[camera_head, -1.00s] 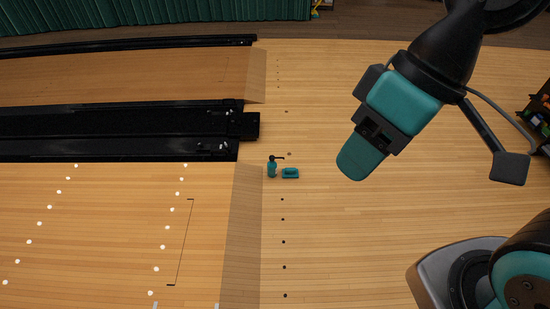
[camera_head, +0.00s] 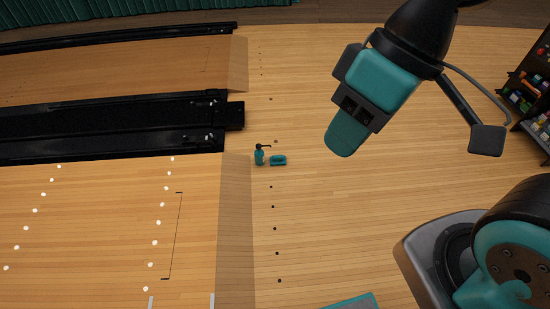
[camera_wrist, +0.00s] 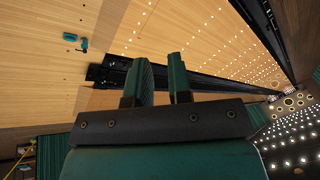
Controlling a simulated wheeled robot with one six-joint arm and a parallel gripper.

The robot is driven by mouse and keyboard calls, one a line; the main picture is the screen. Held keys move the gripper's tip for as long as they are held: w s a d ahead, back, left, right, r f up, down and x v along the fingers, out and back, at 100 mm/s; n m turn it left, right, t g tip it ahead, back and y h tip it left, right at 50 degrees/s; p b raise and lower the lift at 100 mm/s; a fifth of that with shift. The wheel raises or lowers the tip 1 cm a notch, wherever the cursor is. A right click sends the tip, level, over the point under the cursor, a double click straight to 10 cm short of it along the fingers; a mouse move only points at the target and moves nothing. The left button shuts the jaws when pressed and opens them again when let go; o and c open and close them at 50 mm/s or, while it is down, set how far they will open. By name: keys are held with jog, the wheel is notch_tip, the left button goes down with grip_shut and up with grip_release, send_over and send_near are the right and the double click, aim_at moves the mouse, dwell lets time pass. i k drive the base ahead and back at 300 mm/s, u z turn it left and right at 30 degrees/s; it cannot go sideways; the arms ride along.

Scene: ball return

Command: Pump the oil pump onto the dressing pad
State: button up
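The oil pump (camera_head: 259,157), a small teal bottle with a black pump head and a spout pointing right, stands upright on the wooden floor in the head view. The dressing pad (camera_head: 278,160), a small teal block, lies just right of it, under or near the spout's end. In the wrist view the pump (camera_wrist: 84,45) and pad (camera_wrist: 70,37) show small at the upper left. My gripper (camera_head: 341,137) is up and to the right of both in the head view, well apart from them. In the wrist view its two fingers (camera_wrist: 161,80) stand apart with nothing between them.
Black ball-return rails (camera_head: 110,125) run across the left, ending left of the pump. A shelf (camera_head: 530,95) with many small items stands at the right. A teal flat-topped thing (camera_head: 352,302) shows at the bottom edge. The floor around the pump is otherwise clear.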

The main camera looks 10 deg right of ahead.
aim_at(259, 146)
jog(key=z, duration=0.4)
jog(key=i, duration=1.55)
jog(key=u, duration=0.7)
